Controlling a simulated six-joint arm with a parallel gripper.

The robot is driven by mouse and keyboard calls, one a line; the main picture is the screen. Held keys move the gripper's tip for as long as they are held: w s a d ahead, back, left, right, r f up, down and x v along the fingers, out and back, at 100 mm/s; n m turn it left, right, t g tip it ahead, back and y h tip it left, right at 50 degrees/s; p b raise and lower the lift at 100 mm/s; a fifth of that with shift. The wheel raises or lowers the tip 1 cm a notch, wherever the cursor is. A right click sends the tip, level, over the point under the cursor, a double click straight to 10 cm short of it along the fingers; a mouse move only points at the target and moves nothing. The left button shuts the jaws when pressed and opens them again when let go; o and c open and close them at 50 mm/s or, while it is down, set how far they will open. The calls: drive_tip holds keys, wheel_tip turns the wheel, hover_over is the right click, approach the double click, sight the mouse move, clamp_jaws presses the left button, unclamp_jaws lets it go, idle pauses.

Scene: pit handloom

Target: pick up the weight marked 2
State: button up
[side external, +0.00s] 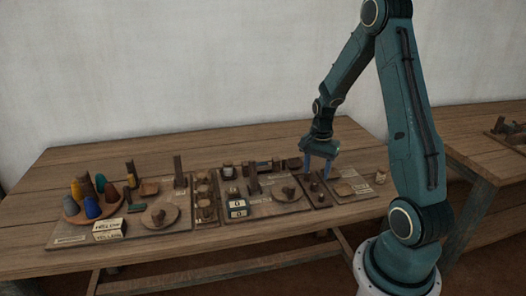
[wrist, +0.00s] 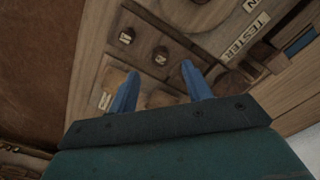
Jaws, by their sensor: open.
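My gripper (side external: 317,174) hangs over the right part of the board on the table, its blue fingers pointing down. In the wrist view my gripper (wrist: 160,70) is open, with nothing held between the fingers. A small round dark weight (wrist: 127,36) with a pale mark, perhaps a 2 turned sideways, sits in a wooden strip above the left fingertip. A second round dark weight (wrist: 160,56) sits just beyond the gap between the fingertips; I cannot read a mark on it. In the side view small dark weights (side external: 321,197) stand below my gripper, their marks too small to read.
A tester label (wrist: 243,35) lies to the right in the wrist view. In the side view, coloured cones (side external: 92,206) fill a round tray at the left. Wooden dishes (side external: 160,215) and upright posts (side external: 253,180) stand along the boards. The table's back strip (side external: 120,151) is clear.

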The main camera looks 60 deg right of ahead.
sight(315, 183)
drive_tip(key=shift+f, duration=2.6)
clamp_jaws()
